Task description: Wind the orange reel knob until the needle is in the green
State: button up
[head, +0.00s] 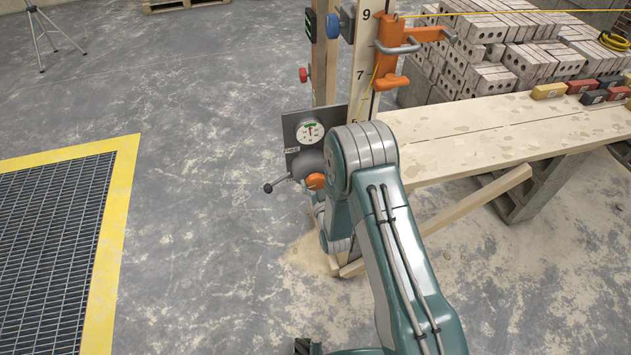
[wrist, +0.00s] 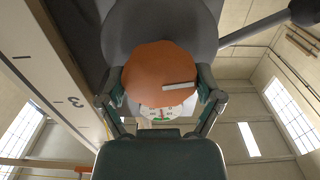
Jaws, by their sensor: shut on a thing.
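The orange reel knob (head: 316,181) sits at the lower front of a grey plate on a wooden post, beside my arm. In the wrist view the knob (wrist: 152,72) fills the space between my fingers, with a pale bar mark on its face. My gripper (wrist: 160,100) is shut on it, one finger at each side. In the head view my arm hides most of the gripper. The round white gauge (head: 309,131) is above the knob; its needle is too small to read surely. In the wrist view the gauge (wrist: 163,113) is partly covered, with some green showing.
A lever with a dark ball end (head: 268,188) sticks out left of the reel. A numbered staff (head: 362,70) with an orange clamp (head: 390,65) stands behind. A plank bench (head: 500,130) and stacked bricks (head: 490,75) are right. A yellow-edged floor grate (head: 60,240) lies left on open floor.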

jog(key=shift+m, duration=0.4)
jog(key=o, duration=0.9)
jog(key=shift+a, duration=0.1)
jog(key=v, duration=1.2)
